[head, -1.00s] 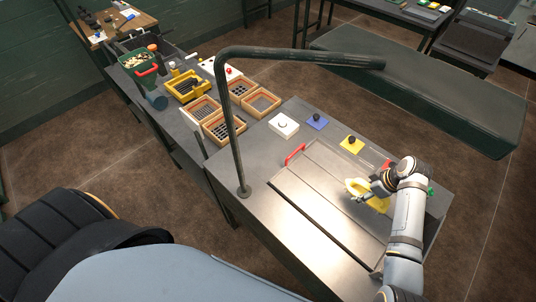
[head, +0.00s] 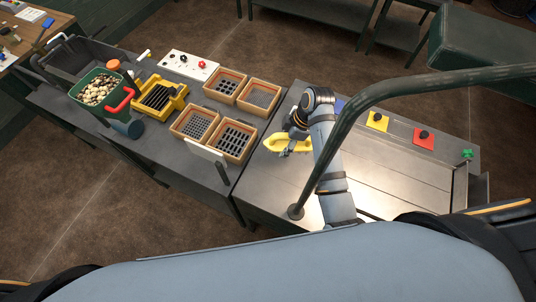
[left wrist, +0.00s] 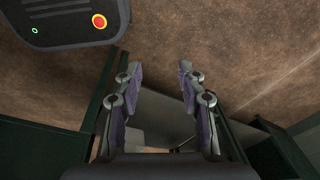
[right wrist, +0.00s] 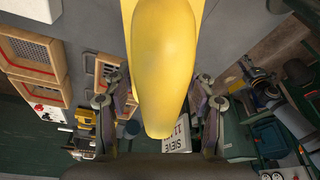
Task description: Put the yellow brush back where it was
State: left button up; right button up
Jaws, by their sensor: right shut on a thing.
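The yellow brush (head: 284,143) is in my right gripper (head: 290,148), over the left end of the steel-topped table. The arm and gripper cover part of it in the head view. In the right wrist view the brush's smooth yellow body (right wrist: 165,65) fills the middle, between the two fingers of the right gripper (right wrist: 160,105). My left gripper (left wrist: 158,75) shows only in the left wrist view. Its fingers are apart, with nothing between them, and brown floor lies beyond.
Wooden-framed sieves (head: 231,139) sit on the bench to the left, with a white sign plate (head: 207,157) at its edge. A yellow tray (head: 160,97) and a green bucket of stones (head: 100,89) stand farther left.

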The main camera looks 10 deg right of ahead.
jog(key=shift+s+d+f+p, duration=0.4)
jog(key=shift+d+f, duration=0.1)
jog(key=shift+f, duration=0.2)
send_over(282, 161)
jog(key=d, duration=0.1)
jog(key=f, duration=0.4)
jog(key=shift+s+d+p, duration=0.1)
jog(key=shift+s+p, duration=0.15)
jog(key=shift+p, duration=0.1)
jog(key=shift+w+f, duration=0.1)
jog(key=shift+f, duration=0.1)
jog(key=shift+a+f, duration=0.2)
jog(key=shift+f, duration=0.15)
notch_tip(282, 161, down, 3)
jog(key=shift+d+r+p, duration=0.1)
jog(key=shift+r+p, duration=0.05)
jog(key=shift+p, duration=0.35)
jog(key=shift+d+f, duration=0.1)
jog(key=shift+f, duration=0.25)
pick_arm(q)
jog(key=r, duration=0.1)
jog(key=d+r, duration=0.1)
jog(key=shift+s+r, duration=0.3)
